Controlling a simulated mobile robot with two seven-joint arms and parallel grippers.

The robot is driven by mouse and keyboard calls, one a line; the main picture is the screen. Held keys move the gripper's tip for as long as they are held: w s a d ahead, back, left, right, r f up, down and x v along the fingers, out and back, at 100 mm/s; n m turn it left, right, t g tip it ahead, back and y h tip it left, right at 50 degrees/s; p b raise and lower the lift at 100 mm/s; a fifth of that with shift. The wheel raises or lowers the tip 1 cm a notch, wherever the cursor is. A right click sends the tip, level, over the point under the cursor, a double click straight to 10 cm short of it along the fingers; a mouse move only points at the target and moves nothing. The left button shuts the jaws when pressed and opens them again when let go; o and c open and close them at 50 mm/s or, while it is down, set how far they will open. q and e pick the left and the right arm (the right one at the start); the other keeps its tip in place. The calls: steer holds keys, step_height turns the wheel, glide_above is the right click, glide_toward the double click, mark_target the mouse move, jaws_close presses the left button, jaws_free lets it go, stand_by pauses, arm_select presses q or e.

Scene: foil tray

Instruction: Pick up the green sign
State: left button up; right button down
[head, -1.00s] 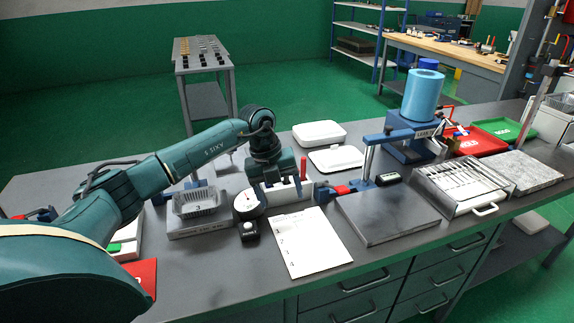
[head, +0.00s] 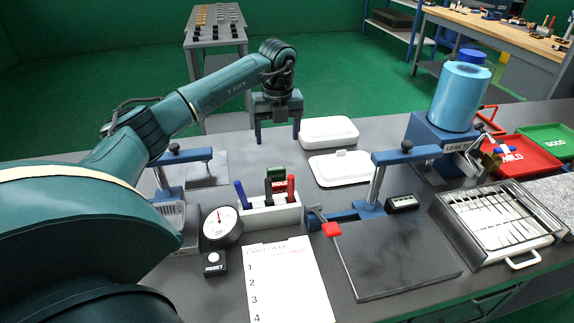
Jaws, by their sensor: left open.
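A dark green sign (head: 275,172) stands upright in a white holder (head: 262,217). A red sign marked HOLD (head: 280,186) stands right in front of it and hides its lower part. A blue marker (head: 241,194) is to its left and a red marker (head: 291,187) to its right. My left gripper (head: 278,138) is open and empty, its two blue fingers pointing down. In the picture it is above the green sign and apart from it; its exact depth is hard to tell. My right gripper is not in view.
A round gauge (head: 222,228) and a RESET button box (head: 214,262) stand left of the holder. A numbered sheet (head: 288,285) lies in front. A blue clamp stand (head: 372,190) rises to the right.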

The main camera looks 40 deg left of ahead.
arm_select(q)
glide_above(276, 168)
steer(key=f, duration=0.6)
steer(key=shift+s+d+f+p, duration=0.1)
steer(key=shift+d+f+p, duration=0.1)
steer(key=shift+f+p, duration=0.15)
steer(key=shift+f, duration=0.35)
steer(key=shift+a+f+p, duration=0.2)
steer(key=shift+f+p, duration=0.35)
steer(key=shift+f, duration=2.1)
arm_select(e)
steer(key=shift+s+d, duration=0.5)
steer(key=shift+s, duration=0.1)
arm_select(q)
steer(key=shift+c, duration=0.4)
steer(key=c, duration=1)
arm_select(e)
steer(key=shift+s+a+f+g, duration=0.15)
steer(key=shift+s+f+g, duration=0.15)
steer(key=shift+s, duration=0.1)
arm_select(q)
steer(key=shift+o, duration=0.2)
